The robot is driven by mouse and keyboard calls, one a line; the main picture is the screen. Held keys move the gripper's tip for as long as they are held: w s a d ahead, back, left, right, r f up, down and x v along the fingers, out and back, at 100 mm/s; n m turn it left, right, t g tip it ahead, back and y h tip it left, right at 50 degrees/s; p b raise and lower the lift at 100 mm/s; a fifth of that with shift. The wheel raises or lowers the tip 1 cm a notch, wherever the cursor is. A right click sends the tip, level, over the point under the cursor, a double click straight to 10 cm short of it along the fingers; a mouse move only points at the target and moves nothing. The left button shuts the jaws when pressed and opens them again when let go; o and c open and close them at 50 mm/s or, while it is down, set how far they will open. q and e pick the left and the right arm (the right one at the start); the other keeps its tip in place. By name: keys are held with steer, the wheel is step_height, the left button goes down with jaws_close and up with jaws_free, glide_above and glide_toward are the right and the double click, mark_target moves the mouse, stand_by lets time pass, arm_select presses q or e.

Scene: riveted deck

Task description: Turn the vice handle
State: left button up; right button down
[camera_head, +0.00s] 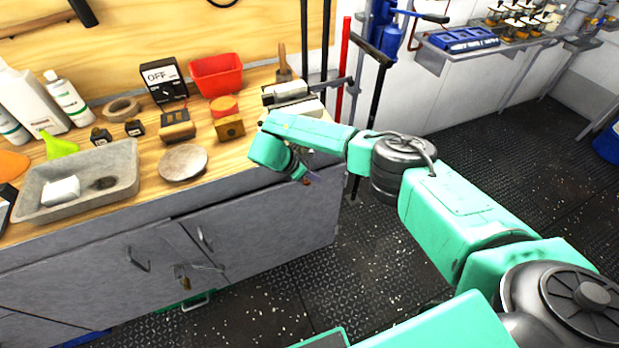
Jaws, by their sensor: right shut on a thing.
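The grey metal vice (290,92) is mounted at the right end of the wooden workbench. My right arm reaches in from the lower right, and its teal wrist covers the front of the vice. My right gripper (303,178) points down just in front of the bench's right corner, below the vice jaws. It is shut on the vice handle, which is mostly hidden behind the wrist and fingers, so its angle cannot be told. My left gripper is not in view.
The workbench (225,150) holds a stone basin (125,160), a red bin (217,73), an OFF switch box (163,80), a round wooden disc (183,162) and bottles. Upright bars (343,65) stand close behind the vice. The dark deck (480,150) to the right is clear.

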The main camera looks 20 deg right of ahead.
steer(key=shift+w+d+r, duration=0.15)
steer(key=shift+w+r, duration=0.05)
steer(key=c, duration=0.9)
jaws_free()
steer(key=shift+o, duration=0.3)
steer(key=shift+f, duration=0.2)
steer(key=b+v, duration=0.2)
steer(key=v, duration=1.2)
steer(key=shift+a+r+b, duration=0.2)
steer(key=shift+r+b, duration=0.1)
